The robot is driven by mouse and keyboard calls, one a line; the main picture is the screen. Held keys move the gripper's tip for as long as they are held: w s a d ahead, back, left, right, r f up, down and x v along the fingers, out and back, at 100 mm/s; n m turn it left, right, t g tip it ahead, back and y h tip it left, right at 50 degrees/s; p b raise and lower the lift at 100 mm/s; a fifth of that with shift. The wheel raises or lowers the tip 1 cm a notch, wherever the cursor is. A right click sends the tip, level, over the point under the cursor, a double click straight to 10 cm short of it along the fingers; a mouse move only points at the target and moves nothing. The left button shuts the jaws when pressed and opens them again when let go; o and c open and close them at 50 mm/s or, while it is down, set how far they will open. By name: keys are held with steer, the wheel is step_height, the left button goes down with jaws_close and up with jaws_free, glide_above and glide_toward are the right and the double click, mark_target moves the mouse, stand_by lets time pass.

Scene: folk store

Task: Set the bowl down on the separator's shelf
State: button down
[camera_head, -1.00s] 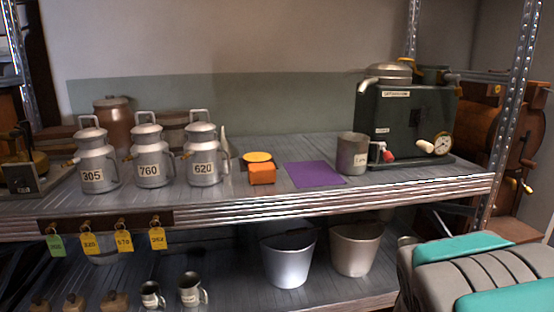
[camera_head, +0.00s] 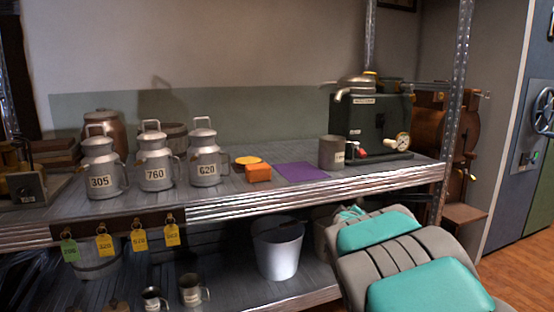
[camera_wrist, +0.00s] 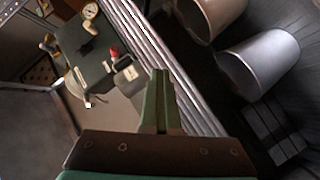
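The dark green separator (camera_head: 368,121) stands at the right end of the upper shelf (camera_head: 230,200), with a gauge and a red knob on its front. A round metal vessel with a spout (camera_head: 355,85) sits on its top. No separate bowl can be clearly told apart. The separator also shows tilted in the wrist view (camera_wrist: 85,50). My gripper (camera_wrist: 162,75) has its green fingers together with nothing visible between them, in front of the shelf edge. In the head view my arm covers the lower right, and the fingers barely show.
A metal mug (camera_head: 332,152) stands left of the separator, near a purple mat (camera_head: 302,171) and an orange block (camera_head: 258,173). Numbered milk cans (camera_head: 155,160) stand left. Tags hang from the shelf edge. A pail (camera_head: 278,250) stands on the lower shelf.

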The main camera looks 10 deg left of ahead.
steer(key=w+a+r+n+y+b, duration=0.2)
steer(key=w+a+r+y, duration=0.2)
steer(key=a+r, duration=0.45)
steer(key=s+a+r+n+g+y+b, duration=0.2)
steer(key=r+y, duration=0.3)
steer(key=r, duration=1)
steer(key=shift+s+a+n+g, duration=0.5)
steer(key=shift+s+a+g, duration=0.05)
steer(key=shift+g, duration=0.25)
